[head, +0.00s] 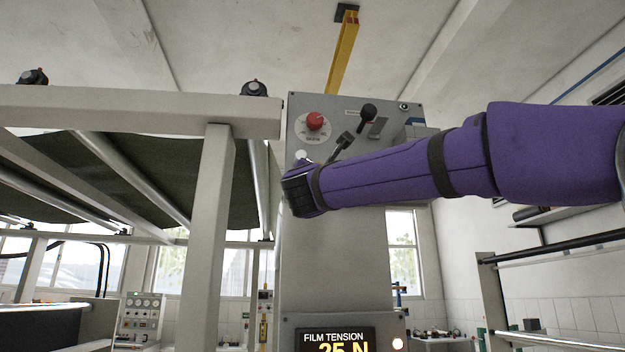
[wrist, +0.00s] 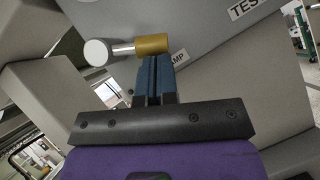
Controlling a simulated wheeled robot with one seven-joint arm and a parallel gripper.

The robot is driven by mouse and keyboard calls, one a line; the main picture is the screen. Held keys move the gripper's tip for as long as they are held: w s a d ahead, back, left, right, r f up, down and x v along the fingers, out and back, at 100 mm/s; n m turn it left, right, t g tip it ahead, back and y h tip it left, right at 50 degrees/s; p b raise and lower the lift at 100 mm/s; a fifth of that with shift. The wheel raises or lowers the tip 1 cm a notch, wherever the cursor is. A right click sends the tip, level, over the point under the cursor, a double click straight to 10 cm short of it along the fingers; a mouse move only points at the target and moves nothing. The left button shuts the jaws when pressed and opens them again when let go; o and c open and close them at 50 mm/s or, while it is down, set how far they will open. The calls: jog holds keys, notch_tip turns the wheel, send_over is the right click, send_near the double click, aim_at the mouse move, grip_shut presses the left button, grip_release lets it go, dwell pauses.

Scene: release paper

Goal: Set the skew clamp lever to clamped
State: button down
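The skew clamp lever (wrist: 123,49) shows in the wrist view as a short silver rod with a pale round knob at its left end and a brass-coloured hub at its right. It lies nearly level across the grey panel. My gripper (wrist: 154,62) has its blue fingers together with nothing seen between them. The fingertips are just below the brass hub; I cannot tell whether they touch it. A label ending in "MP" is partly hidden behind the fingers. In the head view a pale knob (head: 300,156) shows just above my wrist, and my fingers are hidden there.
The grey machine panel (head: 385,104) also bears a red rotary knob (head: 315,120) and black-handled levers (head: 367,113) close above my arm. A beige frame post (head: 210,220) stands to the left. A film tension display (head: 335,343) is below. A "TES" label (wrist: 250,8) is at upper right.

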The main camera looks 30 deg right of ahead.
jog(key=shift+s+d+r+n+t+y, duration=0.1)
jog(key=shift+d+r+n+t+y, duration=0.3)
jog(key=shift+n, duration=0.35)
jog(key=shift+s+d+r+n+t+y, duration=0.1)
jog(key=shift+d+r+n+t+y, duration=0.25)
jog(key=shift+n, duration=0.45)
jog(key=shift+s+d+r+n+t+y, duration=0.1)
jog(key=shift+d+r+n+t+y, duration=0.1)
jog(key=shift+r+n+t+y, duration=0.45)
jog(key=shift+d+g+h, duration=0.1)
jog(key=shift+g+h, duration=0.2)
jog(key=shift+f, duration=0.1)
